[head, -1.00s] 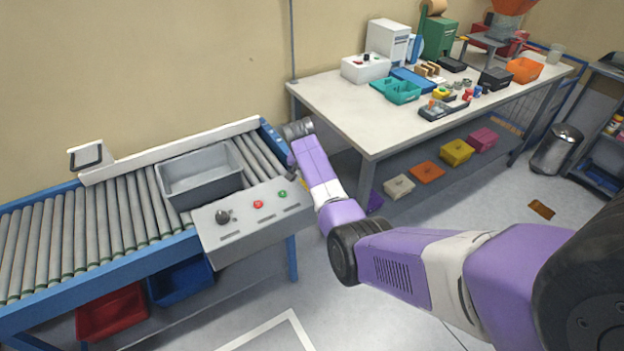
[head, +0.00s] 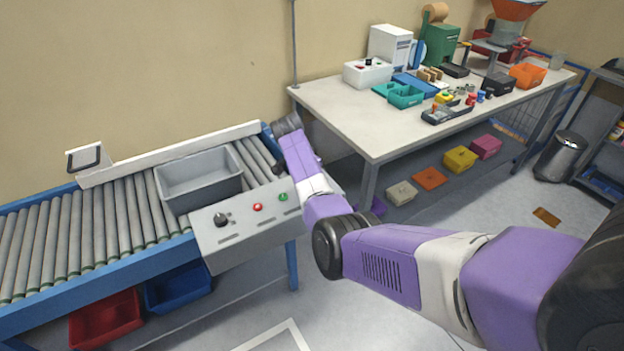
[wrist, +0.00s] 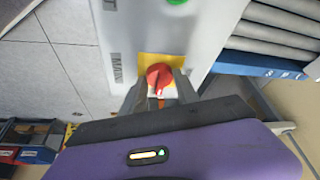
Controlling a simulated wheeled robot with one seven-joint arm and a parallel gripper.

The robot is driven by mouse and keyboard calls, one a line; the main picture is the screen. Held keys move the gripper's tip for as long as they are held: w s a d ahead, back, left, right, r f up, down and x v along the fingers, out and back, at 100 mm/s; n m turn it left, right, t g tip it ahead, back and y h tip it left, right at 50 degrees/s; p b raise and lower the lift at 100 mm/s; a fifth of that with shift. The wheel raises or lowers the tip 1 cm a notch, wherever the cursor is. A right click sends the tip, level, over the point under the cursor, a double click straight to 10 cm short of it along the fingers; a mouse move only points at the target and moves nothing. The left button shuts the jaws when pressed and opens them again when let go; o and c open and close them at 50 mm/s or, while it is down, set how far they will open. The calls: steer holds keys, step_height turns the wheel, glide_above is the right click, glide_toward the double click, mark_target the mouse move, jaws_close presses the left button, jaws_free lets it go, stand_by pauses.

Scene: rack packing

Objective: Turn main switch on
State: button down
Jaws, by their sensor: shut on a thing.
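The main switch (wrist: 158,75) is a red rotary knob on a yellow plate, beside the word MAIN on the light grey control panel (wrist: 131,30). My gripper (wrist: 159,93) has a finger on each side of the knob and is shut on it. In the head view, the panel (head: 236,242) sits at the front of the roller conveyor, with a black knob (head: 221,219), a red button (head: 257,207) and a green button (head: 283,197). My arm covers the panel's right end there, hiding the main switch and my fingertips.
A grey bin (head: 200,181) stands on the conveyor rollers (head: 70,240) behind the panel. Red (head: 105,319) and blue (head: 178,288) bins are beneath the conveyor. A white workbench (head: 345,118) with many items stands to the right, close to my arm.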

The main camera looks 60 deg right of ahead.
steer(key=shift+f, duration=0.1)
steer(key=c, duration=0.9)
jaws_free()
steer(key=b+v, duration=0.1)
steer(key=v, duration=0.6)
steer(key=shift+a+r, duration=0.1)
steer(key=shift+r, duration=0.3)
